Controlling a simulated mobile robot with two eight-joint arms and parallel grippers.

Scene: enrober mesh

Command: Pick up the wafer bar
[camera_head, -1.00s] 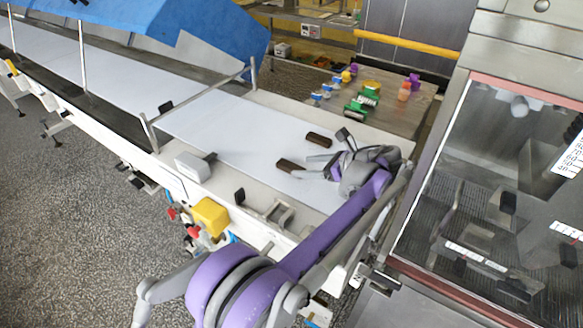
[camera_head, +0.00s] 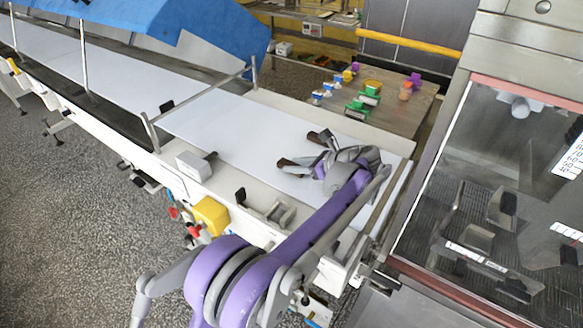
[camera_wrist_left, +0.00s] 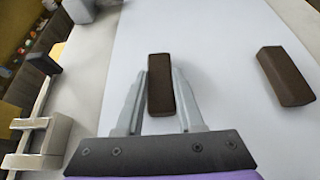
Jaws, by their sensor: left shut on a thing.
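A dark brown wafer bar (camera_wrist_left: 160,85) lies between the two fingers of my left gripper (camera_wrist_left: 159,92) in the left wrist view. The gripper is shut on its long sides, and the bar's front end sticks out past the fingertips. In the head view my left gripper (camera_head: 308,155) is low over the white belt, and only the end of this bar (camera_head: 284,163) shows. A second brown bar (camera_wrist_left: 286,76) lies apart to the right in the wrist view. In the head view the gripper partly covers this far bar (camera_head: 313,137). My right gripper is not in view.
The white belt (camera_head: 215,119) is clear to the left. A grey box (camera_head: 194,166) and bracket (camera_head: 280,211) line its near edge. A wooden table (camera_head: 412,114) with small coloured items stands behind. A glass-fronted machine (camera_head: 480,190) stands to the right.

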